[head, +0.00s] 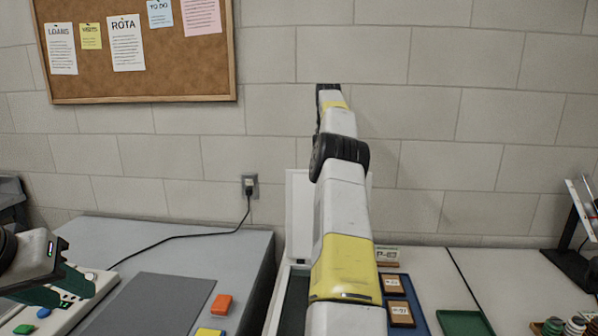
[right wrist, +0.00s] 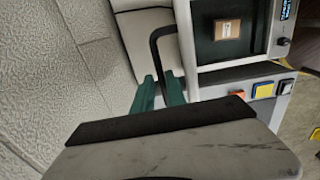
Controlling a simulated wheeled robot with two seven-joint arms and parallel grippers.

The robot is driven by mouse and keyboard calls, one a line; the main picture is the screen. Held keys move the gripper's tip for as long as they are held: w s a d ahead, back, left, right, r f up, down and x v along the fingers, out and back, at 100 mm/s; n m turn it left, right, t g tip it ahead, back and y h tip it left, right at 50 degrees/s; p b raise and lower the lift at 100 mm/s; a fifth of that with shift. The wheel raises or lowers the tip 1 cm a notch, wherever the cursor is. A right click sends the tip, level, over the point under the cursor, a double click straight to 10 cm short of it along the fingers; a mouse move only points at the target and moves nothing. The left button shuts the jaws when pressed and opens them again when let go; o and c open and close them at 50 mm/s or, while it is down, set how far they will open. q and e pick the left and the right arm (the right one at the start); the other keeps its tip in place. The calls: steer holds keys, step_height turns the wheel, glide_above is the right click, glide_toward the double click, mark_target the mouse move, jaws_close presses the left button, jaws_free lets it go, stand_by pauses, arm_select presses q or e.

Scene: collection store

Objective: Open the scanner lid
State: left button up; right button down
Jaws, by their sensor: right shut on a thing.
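The scanner (head: 273,318) is a pale case with a dark bed, partly hidden behind my right arm. Its white lid (head: 299,205) stands raised, nearly upright, at the back near the wall. In the right wrist view the lid (right wrist: 140,35) carries a black bar handle (right wrist: 154,42), and the open bed (right wrist: 205,43) holds a small brown boxed item (right wrist: 228,30). My right gripper (right wrist: 160,92) has its green fingers shut on the handle; my own arm hides it in the head view. My left gripper (head: 66,290) is open and empty at the far left.
A grey surface (head: 235,254) left of the scanner bears an orange block (head: 221,304) and a yellow block (head: 209,333). A cable (head: 190,237) runs to a wall socket. Right are framed specimens (head: 397,284) on a blue tray, a green tray (head: 462,323) and a black stand (head: 572,265).

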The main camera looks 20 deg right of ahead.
steer(key=shift+w+d+f, duration=0.1)
steer(key=shift+w+d, duration=0.15)
steer(key=c, duration=1.7)
jaws_free()
steer(key=shift+o, duration=0.9)
steer(key=shift+w+d+f, duration=0.1)
steer(key=shift+w+f, duration=0.1)
steer(key=shift+r, duration=0.15)
steer(key=shift+s+r, duration=0.1)
steer(key=shift+a, duration=0.2)
